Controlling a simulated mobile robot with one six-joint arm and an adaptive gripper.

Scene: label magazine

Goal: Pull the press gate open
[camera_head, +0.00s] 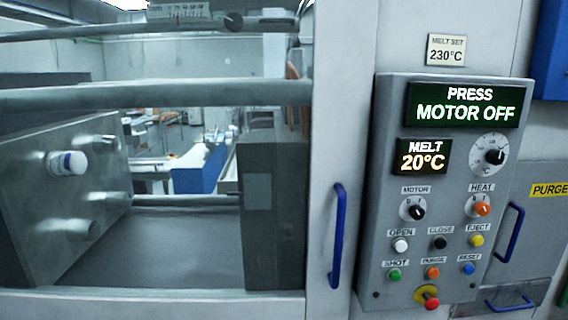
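The press gate (335,120) fills the left half of the view, a pale grey frame around a large clear window. A blue vertical bar handle (338,235) is on its right upright. The gate looks shut, with its right edge against the grey machine front. Through the window I see a metal platen (55,210) with several round studs and a white cap (68,163), and a second dark metal block (275,210) facing it across a gap. My gripper is not in view.
A control panel (384,180) stands just right of the gate handle. Its displays read PRESS MOTOR OFF and MELT 20°C. It has knobs, several coloured buttons and a protruding red emergency button (432,303). Another blue handle (515,232) is at the right, near a yellow PURGE label (549,190).

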